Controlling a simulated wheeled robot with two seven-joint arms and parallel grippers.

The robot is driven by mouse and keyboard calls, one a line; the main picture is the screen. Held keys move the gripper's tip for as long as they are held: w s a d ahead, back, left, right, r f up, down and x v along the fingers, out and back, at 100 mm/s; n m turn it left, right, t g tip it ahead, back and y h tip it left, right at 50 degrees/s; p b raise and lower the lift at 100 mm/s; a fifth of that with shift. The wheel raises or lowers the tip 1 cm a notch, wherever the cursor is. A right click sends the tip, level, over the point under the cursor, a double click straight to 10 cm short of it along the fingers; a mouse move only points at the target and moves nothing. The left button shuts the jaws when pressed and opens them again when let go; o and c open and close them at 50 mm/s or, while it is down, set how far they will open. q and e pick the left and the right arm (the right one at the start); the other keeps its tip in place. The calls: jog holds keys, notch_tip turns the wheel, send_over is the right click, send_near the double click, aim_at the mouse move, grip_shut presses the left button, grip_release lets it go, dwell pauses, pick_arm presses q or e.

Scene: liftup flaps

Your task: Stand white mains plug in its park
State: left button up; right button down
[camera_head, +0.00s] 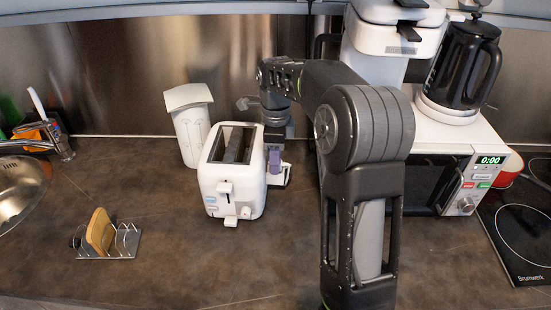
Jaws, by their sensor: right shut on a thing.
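My right arm reaches in from the front right and bends down beside the white toaster (231,178). My right gripper (277,171) points down close to the toaster's right side and is shut. A small pale piece, apparently the white mains plug (276,180), shows at its fingertips, low near the counter. The plug is mostly hidden by the gripper, and its tilt cannot be told. I cannot make out its park clearly. My left gripper is not in view.
A white container with a flared top (189,122) stands behind the toaster. A rack (127,243) holding toast is at front left. A microwave (466,150) carries a black jug (465,62). A hob (522,232) is at right. The front middle counter is clear.

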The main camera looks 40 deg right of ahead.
jog(key=shift+s+a+f, duration=0.1)
jog(key=shift+s+f, duration=0.05)
jog(key=shift+f, duration=0.2)
jog(key=c, duration=1)
grip_release()
jog(key=shift+f, duration=0.15)
jog(key=shift+o, duration=0.2)
jog(key=r, duration=0.8)
jog(key=shift+w+d+r, duration=0.2)
jog(key=shift+r, duration=0.2)
